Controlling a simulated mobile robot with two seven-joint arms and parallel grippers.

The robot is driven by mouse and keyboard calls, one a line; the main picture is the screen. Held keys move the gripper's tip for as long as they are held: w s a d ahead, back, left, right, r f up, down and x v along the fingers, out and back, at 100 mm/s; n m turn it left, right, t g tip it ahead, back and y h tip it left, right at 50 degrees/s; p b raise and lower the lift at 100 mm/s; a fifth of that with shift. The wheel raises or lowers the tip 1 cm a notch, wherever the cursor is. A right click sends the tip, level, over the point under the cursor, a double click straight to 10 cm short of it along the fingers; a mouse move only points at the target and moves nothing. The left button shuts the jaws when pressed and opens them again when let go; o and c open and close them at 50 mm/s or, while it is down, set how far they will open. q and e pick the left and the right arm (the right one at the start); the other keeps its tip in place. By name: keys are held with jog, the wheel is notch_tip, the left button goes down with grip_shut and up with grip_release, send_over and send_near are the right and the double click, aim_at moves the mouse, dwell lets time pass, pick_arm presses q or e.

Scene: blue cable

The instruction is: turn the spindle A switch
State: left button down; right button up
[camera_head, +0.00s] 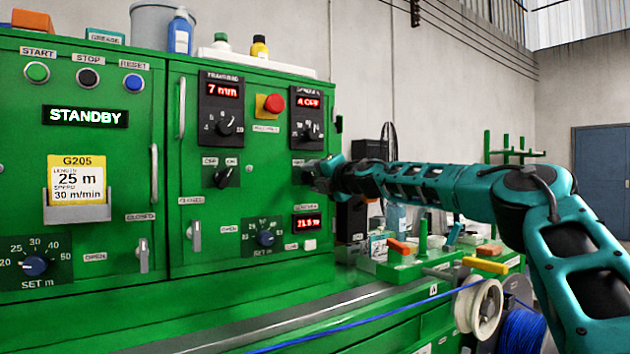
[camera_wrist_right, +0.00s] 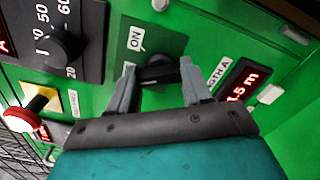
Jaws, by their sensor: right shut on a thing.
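The spindle A switch (camera_wrist_right: 158,74) is a black rotary knob on the green panel, with a white ON label (camera_wrist_right: 136,38) beside it in the wrist view. My right gripper (camera_wrist_right: 158,70) has a grey finger at each end of the knob and is shut on it. In the head view my right gripper (camera_head: 322,176) is against the panel, below the spindle A display (camera_head: 308,102) that reads A OFF, and it hides the switch. The knob's exact angle is hard to tell. My left gripper is not in view.
A black dial (camera_head: 308,131) sits above my gripper and the length display (camera_head: 307,222) below it. A red mushroom button (camera_head: 273,104) and another rotary switch (camera_head: 223,177) are to the left. A blue cable (camera_head: 370,319) runs along the front to a white spool (camera_head: 480,308).

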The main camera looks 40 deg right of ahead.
jog(key=shift+n, duration=0.3)
jog(key=o, duration=1.1)
jog(key=shift+c, duration=0.2)
jog(key=shift+s+a+r, duration=0.1)
jog(key=shift+s+r, duration=0.05)
jog(key=shift+s, duration=0.75)
jog(key=s+a, duration=0.1)
jog(key=s, duration=1)
jog(key=shift+a+p, duration=0.15)
jog(key=shift+p, duration=0.15)
